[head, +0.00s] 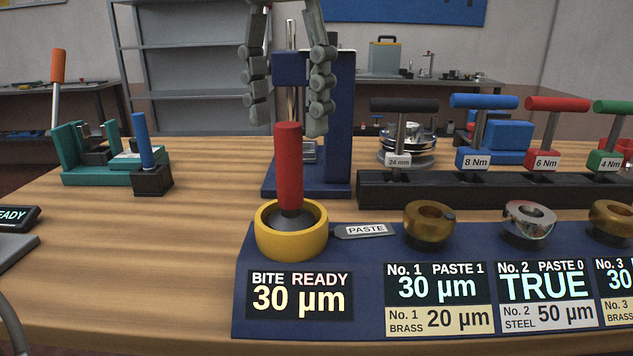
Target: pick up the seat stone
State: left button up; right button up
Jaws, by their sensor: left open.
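The seat stone appears to be the tool with a red upright handle (289,165) and a dark rounded base. It stands in a yellow ring cup (292,241) at the left end of the blue panel. My left gripper (288,120) comes down from the top of the head view, just above the red handle's top. The underside of the stone is hidden in the cup. My right gripper is not in view.
A blue press-like stand (338,130) rises behind the handle. A black rack (480,190) of T-handled tools is to the right. Brass and steel rings (529,222) and a PASTE tag (365,231) sit on the blue panel. Bare wood (180,240) lies to the left.

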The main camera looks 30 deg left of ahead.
aim_at(290, 173)
pick_arm(q)
jog(key=shift+f, duration=0.45)
jog(key=f, duration=0.5)
jog(key=shift+s+d+f, duration=0.25)
jog(key=shift+s, duration=0.05)
jog(key=shift+f, duration=0.55)
jog(key=shift+w, duration=0.1)
jog(key=c, duration=1.1)
jog(key=shift+c, duration=0.7)
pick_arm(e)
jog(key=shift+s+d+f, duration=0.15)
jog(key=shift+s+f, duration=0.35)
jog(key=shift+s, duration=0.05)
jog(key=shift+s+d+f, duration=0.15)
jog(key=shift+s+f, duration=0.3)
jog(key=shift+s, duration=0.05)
pick_arm(q)
jog(key=shift+r, duration=0.1)
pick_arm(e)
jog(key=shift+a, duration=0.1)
